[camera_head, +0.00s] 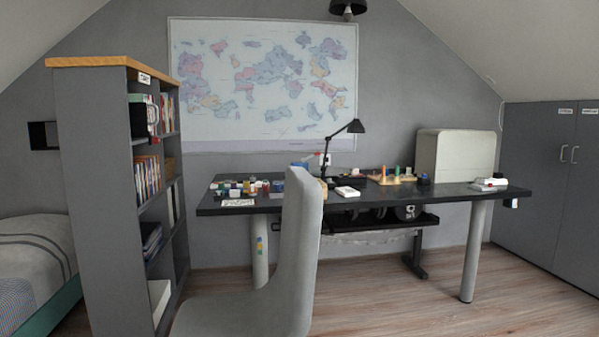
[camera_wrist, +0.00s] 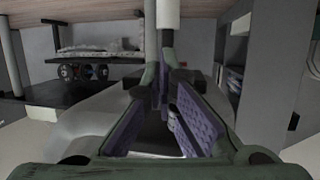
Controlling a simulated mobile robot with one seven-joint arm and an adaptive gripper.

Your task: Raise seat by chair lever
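The grey chair (camera_head: 303,230) stands in the middle foreground of the head view, with its backrest upright and its seat (camera_head: 245,308) cut by the bottom edge. In the wrist view, which looks upside down, a pale upright post (camera_wrist: 167,14), likely the chair's column, shows at the top. A large grey surface (camera_wrist: 85,118), probably the seat's underside, lies to the left. My gripper (camera_wrist: 165,78) has green fingers with purple pads; they stand apart with a narrowing gap, tips close to the post. I cannot make out the lever clearly. My gripper is not in the head view.
A black desk (camera_head: 430,197) with small objects and a lamp (camera_head: 340,137) stands behind the chair. A bookshelf (camera_head: 95,200) stands close on the left, beside a bed (camera_head: 30,250). The floor (camera_head: 410,300) to the right of the chair is clear.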

